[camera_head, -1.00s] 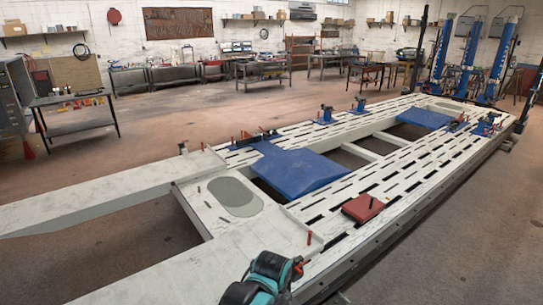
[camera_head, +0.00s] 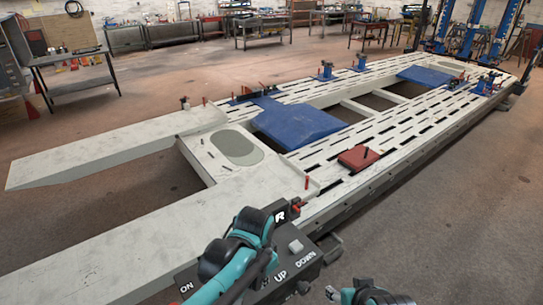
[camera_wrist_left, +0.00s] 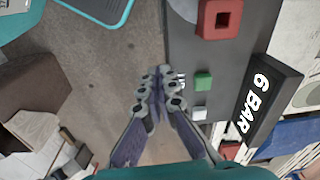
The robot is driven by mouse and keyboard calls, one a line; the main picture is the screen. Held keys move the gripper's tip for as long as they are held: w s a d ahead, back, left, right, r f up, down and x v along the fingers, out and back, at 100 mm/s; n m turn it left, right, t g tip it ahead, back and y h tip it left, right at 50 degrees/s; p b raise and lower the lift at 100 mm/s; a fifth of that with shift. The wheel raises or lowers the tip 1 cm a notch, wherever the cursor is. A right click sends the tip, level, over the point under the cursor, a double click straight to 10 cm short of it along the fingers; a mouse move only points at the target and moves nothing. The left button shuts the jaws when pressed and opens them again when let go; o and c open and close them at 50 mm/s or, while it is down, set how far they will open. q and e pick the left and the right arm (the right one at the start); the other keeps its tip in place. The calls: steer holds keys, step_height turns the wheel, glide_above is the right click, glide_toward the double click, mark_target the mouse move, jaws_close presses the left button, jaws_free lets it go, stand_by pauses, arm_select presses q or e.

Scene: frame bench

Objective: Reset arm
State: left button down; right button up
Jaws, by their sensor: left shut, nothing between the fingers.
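My left gripper (camera_wrist_left: 157,75) is shut and empty in the left wrist view. Its fingertips meet beside the left edge of a dark control panel (camera_wrist_left: 185,45), over bare floor; I cannot tell whether they touch it. In the head view, my teal arm (camera_head: 240,260) crosses in front of the control panel (camera_head: 318,262), hiding part of it.
The panel carries a red square part (camera_wrist_left: 220,18), a green button (camera_wrist_left: 204,81) and a "6 BAR" plate (camera_wrist_left: 258,95). Beyond stands a long pale slotted frame bench (camera_head: 400,125) with blue plates (camera_head: 295,121) and a red block (camera_head: 358,157). Open floor lies right of the bench.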

arm_select(q)
steer(key=s+a+f+n+t+b, duration=0.2)
steer(key=a+n+b, duration=0.1)
steer(key=a+b, duration=0.1)
steer(key=s+a+f+n+t+b, duration=0.2)
steer(key=a+f+b, duration=0.1)
steer(key=a+b, duration=0.1)
steer(key=s+a+f+n+t+b, duration=0.1)
steer(key=s+a+f+n+b, duration=0.1)
steer(key=a, duration=0.4)
steer(key=shift+s+a+f+n+t+b, duration=0.2)
steer(key=shift+f+n+t+b, duration=0.25)
steer(key=shift+n+b, duration=0.55)
steer(key=shift+s+a+f+b, duration=0.1)
steer(key=shift+a+f+b, duration=0.2)
steer(key=shift+a+b, duration=0.15)
steer(key=shift+r+t, duration=0.1)
steer(key=shift+t, duration=0.15)
